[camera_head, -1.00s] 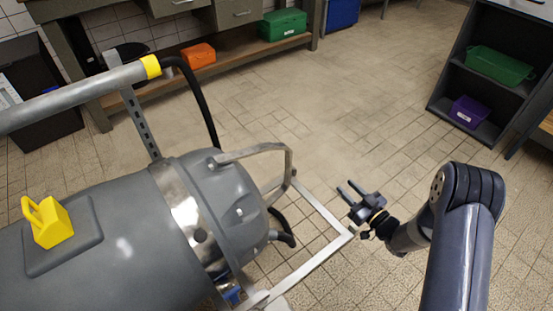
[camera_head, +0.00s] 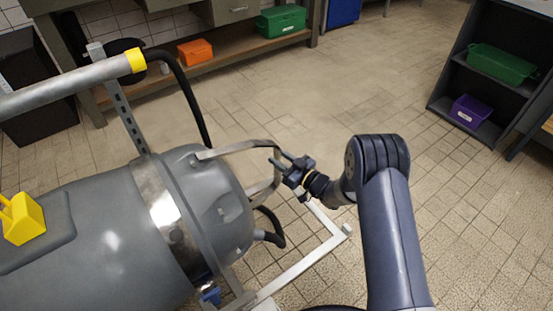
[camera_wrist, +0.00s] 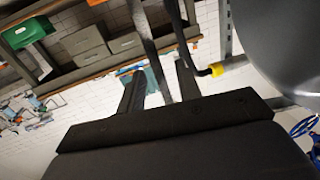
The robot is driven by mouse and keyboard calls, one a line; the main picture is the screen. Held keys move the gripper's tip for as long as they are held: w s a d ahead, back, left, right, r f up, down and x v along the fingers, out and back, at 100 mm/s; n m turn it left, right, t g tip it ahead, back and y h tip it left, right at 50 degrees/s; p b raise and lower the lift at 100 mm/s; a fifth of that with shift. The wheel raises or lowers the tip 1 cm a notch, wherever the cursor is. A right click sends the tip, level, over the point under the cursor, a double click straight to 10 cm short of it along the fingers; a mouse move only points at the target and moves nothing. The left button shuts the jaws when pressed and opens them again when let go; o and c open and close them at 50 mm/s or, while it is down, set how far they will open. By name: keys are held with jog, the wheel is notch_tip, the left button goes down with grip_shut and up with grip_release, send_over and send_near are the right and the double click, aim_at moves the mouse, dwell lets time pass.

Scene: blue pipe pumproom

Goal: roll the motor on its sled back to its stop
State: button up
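The motor (camera_head: 100,240) is a large grey cylinder with a shiny metal band, lying at the left in the head view. A bent metal bar handle (camera_head: 232,147) stands out from its right end. The pale metal sled frame (camera_head: 300,266) extends from under it to the right. My gripper (camera_head: 278,158) is at the outer end of the handle, fingers pointing left. In the wrist view my gripper (camera_wrist: 160,68) is open, with the handle bar (camera_wrist: 150,50) passing between the two fingers and gaps showing beside it. I cannot make out the stop.
A grey pipe with a yellow band (camera_head: 136,60) and a black hose (camera_head: 190,95) run above the motor. A workbench with an orange bin (camera_head: 195,52) and a green bin (camera_head: 281,20) is behind. A dark shelf (camera_head: 440,103) stands right. The tiled floor between is clear.

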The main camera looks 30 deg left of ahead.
jog(key=shift+x, duration=0.85)
jog(key=shift+c, duration=0.3)
grip_shut()
